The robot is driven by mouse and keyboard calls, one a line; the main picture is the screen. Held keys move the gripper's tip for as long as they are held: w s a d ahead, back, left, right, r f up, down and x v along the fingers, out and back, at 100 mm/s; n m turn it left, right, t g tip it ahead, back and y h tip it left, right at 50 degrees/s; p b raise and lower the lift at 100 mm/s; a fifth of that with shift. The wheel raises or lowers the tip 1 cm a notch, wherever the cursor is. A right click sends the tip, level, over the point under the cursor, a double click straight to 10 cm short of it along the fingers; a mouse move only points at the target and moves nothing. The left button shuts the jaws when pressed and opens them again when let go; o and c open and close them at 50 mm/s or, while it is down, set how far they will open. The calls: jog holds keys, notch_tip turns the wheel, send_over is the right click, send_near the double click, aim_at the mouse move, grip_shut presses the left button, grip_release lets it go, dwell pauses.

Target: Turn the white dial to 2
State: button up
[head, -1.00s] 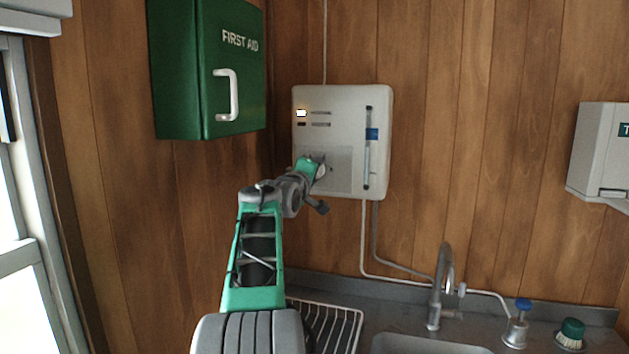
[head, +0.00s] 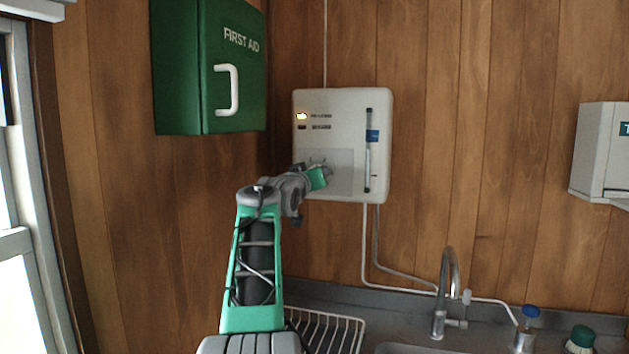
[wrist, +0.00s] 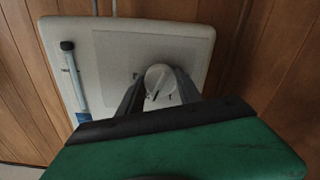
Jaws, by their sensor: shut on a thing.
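The white dial (wrist: 160,80) is on the front of a white wall unit (head: 349,105), within a pale grey panel. In the wrist view my gripper (wrist: 160,92) has a dark finger on each side of the dial and is shut on it. A dark pointer mark shows on the dial's face, but I cannot read which number it points to. In the head view my gripper (head: 327,174) is at the unit's lower middle and the dial is mostly hidden behind it.
The unit also has a lit indicator (head: 302,116) and a vertical gauge with a blue band (head: 372,136). A green first aid cabinet (head: 233,65) hangs at the left. Below are a wire rack (head: 335,322), a tap (head: 446,290) and a bottle (head: 526,325).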

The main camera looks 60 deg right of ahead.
jog(key=shift+f+m, duration=0.1)
jog(key=shift+m, duration=0.9)
jog(key=shift+b, duration=0.3)
jog(key=o, duration=1.4)
jog(key=shift+c, duration=0.2)
jog(key=s+a+b, duration=0.1)
jog(key=a+b, duration=0.1)
jog(key=a, duration=0.5)
jog(key=shift+a+b, duration=0.35)
jog(key=shift+a, duration=0.05)
jog(key=shift+s, duration=0.1)
